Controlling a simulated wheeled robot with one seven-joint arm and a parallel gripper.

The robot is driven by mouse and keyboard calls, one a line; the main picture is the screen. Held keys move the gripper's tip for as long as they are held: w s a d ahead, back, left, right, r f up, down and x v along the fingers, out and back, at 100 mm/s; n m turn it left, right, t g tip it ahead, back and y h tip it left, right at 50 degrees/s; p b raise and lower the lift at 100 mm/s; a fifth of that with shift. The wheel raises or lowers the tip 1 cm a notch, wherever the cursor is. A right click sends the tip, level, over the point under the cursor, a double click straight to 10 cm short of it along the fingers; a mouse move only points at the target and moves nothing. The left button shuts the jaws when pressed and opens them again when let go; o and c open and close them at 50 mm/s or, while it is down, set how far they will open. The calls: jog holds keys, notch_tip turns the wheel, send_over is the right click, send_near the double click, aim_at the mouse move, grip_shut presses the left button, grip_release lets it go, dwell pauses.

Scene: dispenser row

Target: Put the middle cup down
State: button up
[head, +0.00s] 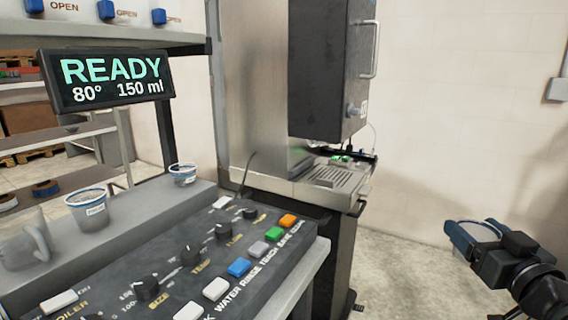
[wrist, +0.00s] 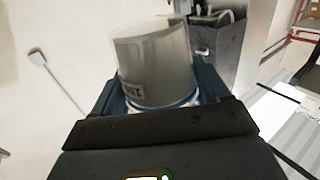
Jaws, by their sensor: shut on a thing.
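My gripper (head: 472,236) is at the right of the head view, out over open floor and well apart from the counter. In the wrist view its dark blue jaws (wrist: 160,95) are shut on a pale grey cup (wrist: 155,55). The cup has a blue band near its rim and a dark label, partly cut by the jaws. Two blue-rimmed cups, one nearer (head: 92,210) and one farther (head: 183,176), stand upright on the ledge behind the control panel.
A grey mug (head: 28,246) stands at the ledge's left end. The control panel (head: 190,265) has knobs and coloured buttons. A display (head: 107,80) reads READY, 80°, 150 ml. A dark machine (head: 333,70) with a drip tray (head: 330,178) stands beyond. The floor at right is clear.

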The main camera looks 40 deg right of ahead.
jog(key=shift+w+a+f+y, duration=0.2)
jog(key=shift+w+f+y, duration=0.1)
jog(key=shift+w+f, duration=0.45)
jog(key=w+a+f+n+t+y, duration=0.3)
jog(key=w+a+f+n+y, duration=0.1)
jog(key=w+a+f, duration=1)
jog(key=w+a+f+n+y, duration=0.2)
jog(key=a+f+y, duration=0.4)
jog(key=a+f, duration=1.1)
jog(key=shift+w+a+f+n+p, duration=0.3)
jog(key=shift+a+n, duration=0.2)
jog(key=shift+n, duration=0.1)
jog(key=shift+a, duration=0.1)
